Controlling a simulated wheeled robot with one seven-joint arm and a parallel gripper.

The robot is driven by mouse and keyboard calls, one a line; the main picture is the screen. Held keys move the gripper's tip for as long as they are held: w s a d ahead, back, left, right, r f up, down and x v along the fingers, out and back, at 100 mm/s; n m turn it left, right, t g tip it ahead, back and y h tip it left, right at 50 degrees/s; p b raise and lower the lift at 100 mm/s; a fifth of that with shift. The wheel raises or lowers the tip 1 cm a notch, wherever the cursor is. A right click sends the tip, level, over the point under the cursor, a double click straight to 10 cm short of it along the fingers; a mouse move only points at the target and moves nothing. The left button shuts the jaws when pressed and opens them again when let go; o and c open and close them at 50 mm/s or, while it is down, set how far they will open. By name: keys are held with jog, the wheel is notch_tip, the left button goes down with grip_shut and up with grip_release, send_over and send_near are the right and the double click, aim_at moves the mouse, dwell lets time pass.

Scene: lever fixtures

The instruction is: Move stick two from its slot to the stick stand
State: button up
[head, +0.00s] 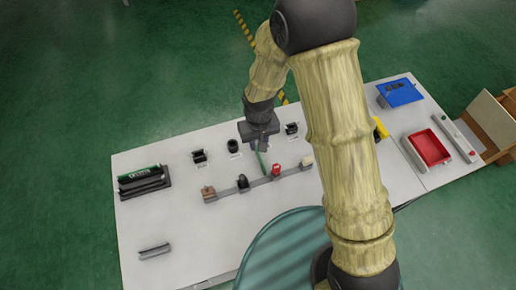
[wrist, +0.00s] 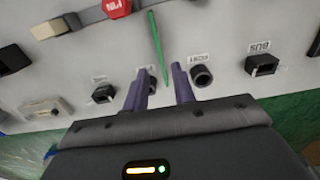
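A thin green stick (head: 262,164) shows just below my gripper in the head view. In the wrist view the green stick (wrist: 157,45) runs from the top down to a pointed end near the gap between my fingers. My gripper (head: 260,147) hangs over the middle of the table. In the wrist view my gripper's (wrist: 160,82) two dark fingers are apart, with visible space on both sides of the stick. I cannot tell which slot belongs to stick two. A dark rack with a green strip (head: 143,181) stands at the table's left; I cannot tell if it is the stick stand.
Labelled black sockets (head: 232,146) line the table's far side; a round one (wrist: 201,75) is right of my fingers. A grey bar with a red block (head: 276,169) lies nearer. A small grey holder (head: 154,250) sits front left. A red tray (head: 430,147) stands right.

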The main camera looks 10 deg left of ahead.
jog(key=shift+r, duration=2.45)
jog(key=s+d+r+m+t, duration=0.1)
jog(key=d+r+m, duration=0.1)
jog(key=d, duration=0.6)
jog(key=s+d+r+m, duration=0.2)
jog(key=d+r, duration=0.3)
jog(key=d, duration=0.3)
jog(key=s+d+r+m+t, duration=0.1)
jog(key=d+r+m, duration=0.1)
jog(key=d, duration=0.6)
jog(key=shift+s+d+r+t, duration=0.3)
jog(key=shift+d+r, duration=0.1)
jog(key=shift+r, duration=0.3)
jog(key=shift+o, duration=0.5)
jog(key=shift+w, duration=0.1)
